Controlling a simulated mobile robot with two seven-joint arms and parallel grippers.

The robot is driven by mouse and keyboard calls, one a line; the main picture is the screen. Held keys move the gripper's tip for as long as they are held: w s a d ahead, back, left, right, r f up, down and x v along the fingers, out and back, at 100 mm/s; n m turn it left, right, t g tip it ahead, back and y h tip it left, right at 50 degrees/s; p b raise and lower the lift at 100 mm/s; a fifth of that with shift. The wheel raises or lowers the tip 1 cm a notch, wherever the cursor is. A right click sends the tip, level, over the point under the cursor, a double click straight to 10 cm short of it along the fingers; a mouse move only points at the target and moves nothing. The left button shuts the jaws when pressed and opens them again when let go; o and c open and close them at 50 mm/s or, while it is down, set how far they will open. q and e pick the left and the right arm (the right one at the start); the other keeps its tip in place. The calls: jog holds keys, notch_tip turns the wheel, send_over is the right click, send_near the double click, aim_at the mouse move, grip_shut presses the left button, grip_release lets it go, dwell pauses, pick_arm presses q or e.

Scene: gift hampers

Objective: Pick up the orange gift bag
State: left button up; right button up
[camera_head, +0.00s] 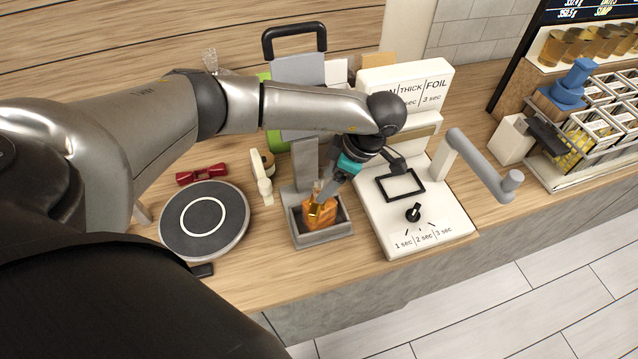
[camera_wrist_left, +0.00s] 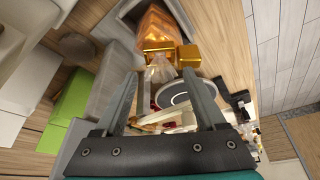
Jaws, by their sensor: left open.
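The orange gift bag (camera_head: 322,213) sits in a grey tray-like holder (camera_head: 325,237) on the wooden counter. In the left wrist view the bag (camera_wrist_left: 155,27) shows shiny orange at the top, with a gold block (camera_wrist_left: 189,56) and a pale, crinkled top just beyond the fingertips. My left gripper (camera_head: 322,196) reaches down over the bag from above. In the left wrist view my left gripper (camera_wrist_left: 160,76) has its two fingers well apart, one on each side of the pale top. I cannot tell whether the fingers touch the bag. My right gripper does not show.
A white sealing machine (camera_head: 440,225) with a grey lever (camera_head: 480,165) stands close on the right. A round grey turntable (camera_head: 204,220) and a red bow (camera_head: 201,174) lie to the left. A grey upright (camera_head: 305,163) rises behind the holder. Racks stand far right.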

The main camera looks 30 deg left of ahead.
pick_arm(q)
jog(key=shift+a+f, duration=0.15)
jog(key=shift+f, duration=0.45)
grip_shut()
dwell(1.0)
